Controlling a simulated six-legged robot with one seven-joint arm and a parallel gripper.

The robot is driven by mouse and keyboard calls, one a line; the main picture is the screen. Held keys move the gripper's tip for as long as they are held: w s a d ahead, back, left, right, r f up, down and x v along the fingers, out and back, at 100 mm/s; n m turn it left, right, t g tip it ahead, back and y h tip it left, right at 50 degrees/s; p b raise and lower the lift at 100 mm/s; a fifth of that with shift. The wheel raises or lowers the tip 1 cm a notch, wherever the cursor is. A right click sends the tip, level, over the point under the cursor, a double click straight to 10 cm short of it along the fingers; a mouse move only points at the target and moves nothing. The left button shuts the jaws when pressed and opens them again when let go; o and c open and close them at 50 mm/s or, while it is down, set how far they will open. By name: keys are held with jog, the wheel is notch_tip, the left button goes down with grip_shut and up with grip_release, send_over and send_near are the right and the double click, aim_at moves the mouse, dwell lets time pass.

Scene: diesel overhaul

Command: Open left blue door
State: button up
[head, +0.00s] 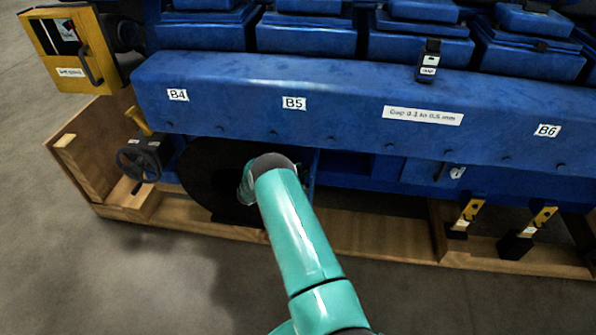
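The blue engine (230,85) fills the upper part of the head view. Below its long ledge, left of centre, is a dark recess (208,175). A narrow upright blue panel (312,178) stands at the right side of the recess, seen nearly edge-on. It may be the left door, but I cannot tell whether it is open. Further right is a flat blue panel (424,172) that looks closed, with a small dark handle and a white tag. My teal arm reaches from the bottom to the recess. Its bend hides what lies beyond, and my gripper is not visible.
A wooden frame (385,235) runs along the engine's base. A black handwheel (138,164) is at left, a yellow box (66,45) at upper left, and yellow-and-black levers (465,218) at lower right. The grey floor (130,285) in front is clear.

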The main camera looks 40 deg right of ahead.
jog(key=shift+a, duration=0.1)
jog(key=w+a, duration=0.1)
jog(key=a, duration=1.2)
jog(key=shift+w+a, duration=0.25)
jog(key=shift+w, duration=0.1)
